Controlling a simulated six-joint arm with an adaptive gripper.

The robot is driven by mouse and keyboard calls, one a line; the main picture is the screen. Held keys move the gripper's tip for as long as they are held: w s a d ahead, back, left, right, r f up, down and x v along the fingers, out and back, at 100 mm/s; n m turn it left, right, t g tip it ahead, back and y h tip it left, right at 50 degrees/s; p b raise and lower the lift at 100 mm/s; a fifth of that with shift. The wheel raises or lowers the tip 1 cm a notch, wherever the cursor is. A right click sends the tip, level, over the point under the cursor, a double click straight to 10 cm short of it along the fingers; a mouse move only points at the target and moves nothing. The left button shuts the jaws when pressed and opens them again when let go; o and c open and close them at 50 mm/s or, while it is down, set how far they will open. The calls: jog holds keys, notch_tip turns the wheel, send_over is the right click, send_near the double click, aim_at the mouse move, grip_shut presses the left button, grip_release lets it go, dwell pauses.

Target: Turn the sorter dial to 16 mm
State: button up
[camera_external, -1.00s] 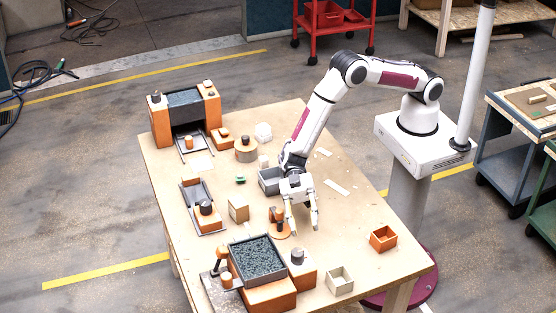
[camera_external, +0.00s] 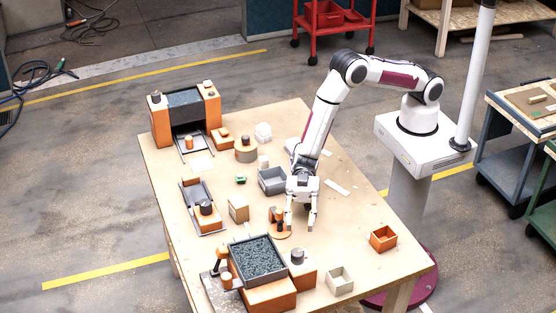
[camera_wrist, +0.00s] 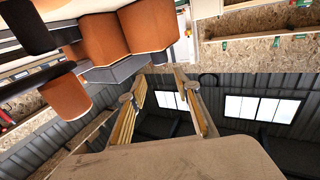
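The machine that looks like the sorter has a dark tray of grey granules (camera_external: 257,258) on an orange base (camera_external: 268,293), at the front of the table. A dark-topped round knob (camera_external: 297,256) sits on its orange right-hand block; it may be the dial. Its marks and setting are too small to read. My gripper (camera_external: 300,226) is behind this machine, fingers pointing down, apart from the knob. Its two fingers stand apart with nothing between them; the wrist view also shows them spread (camera_wrist: 160,100). Orange blocks (camera_wrist: 115,38) and an orange cylinder (camera_wrist: 66,98) show there at upper left.
An orange part with a dark upright handle (camera_external: 279,222) stands close to my left finger. A grey bin (camera_external: 271,181) lies behind. A pale box (camera_external: 340,281) and an orange box (camera_external: 383,238) are at right. The tabletop (camera_external: 350,225) between them is clear.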

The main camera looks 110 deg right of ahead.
aim_at(297, 251)
jog(key=shift+a, duration=0.1)
jog(key=shift+x, duration=5.95)
jog(key=c, duration=0.8)
